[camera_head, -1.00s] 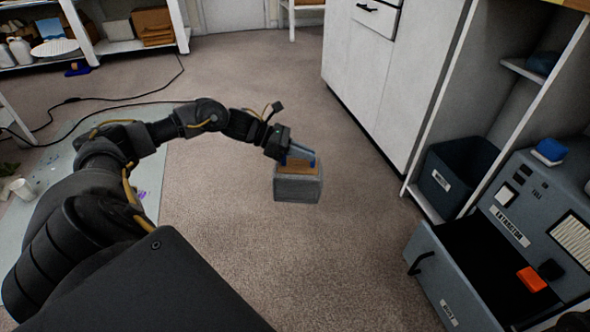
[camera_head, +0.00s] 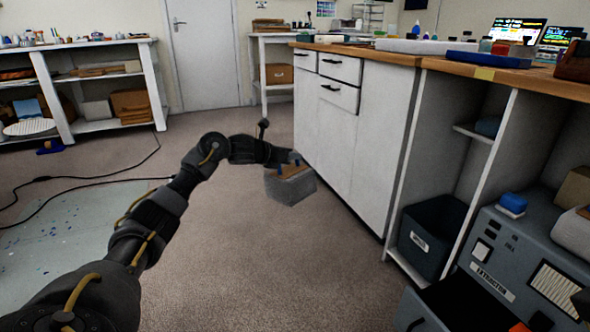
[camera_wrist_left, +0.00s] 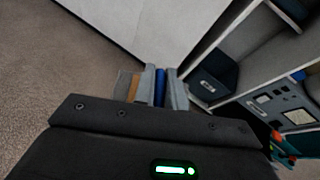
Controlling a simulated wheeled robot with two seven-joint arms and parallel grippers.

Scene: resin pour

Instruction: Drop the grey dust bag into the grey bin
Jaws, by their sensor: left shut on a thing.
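The grey dust bag (camera_head: 291,190), a boxy bag with a tan top, hangs from my left gripper (camera_head: 283,167) in the head view. The left gripper is shut on the bag's top and holds it above the carpet, in front of the white cabinet. In the left wrist view the fingers (camera_wrist_left: 160,88) show from behind, with blue and tan parts between and beside them. The dark grey-blue bin (camera_head: 432,237), with a white label, stands in the open shelf bay to the right, apart from the bag. It also shows in the left wrist view (camera_wrist_left: 213,78). My right gripper is not in view.
The extractor (camera_head: 517,262) stands right of the bin, with its open drawer (camera_head: 440,310) jutting out. A cable (camera_head: 110,180) runs over the carpet at left. The middle floor is clear.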

